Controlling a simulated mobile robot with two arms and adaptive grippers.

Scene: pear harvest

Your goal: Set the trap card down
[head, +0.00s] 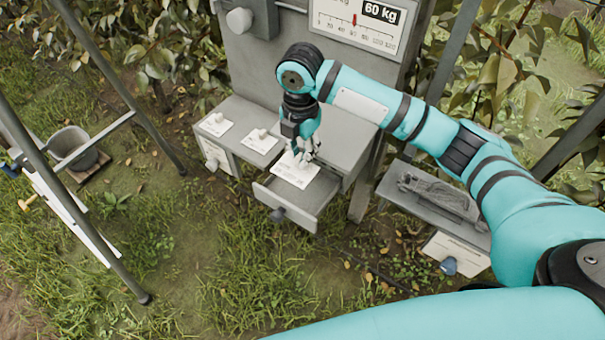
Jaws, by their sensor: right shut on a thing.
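The white trap card (291,176) shows at my right gripper (303,158), over the open drawer (290,203) of the grey cabinet. My right gripper points down and is shut on the card, its fingers covering the card's upper part. I cannot tell whether the card touches the drawer or hangs just above it. Two similar cards, a left one (216,127) and a middle one (260,145), lie on the cabinet top, each with a small pale block on it. My left gripper is not in view.
A grey panel with a 60 kg scale display (362,22) stands behind the cabinet. A grey box with a tool-like thing (440,195) is at the right. A bucket (73,146) and metal poles stand at the left. Grass in front is clear.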

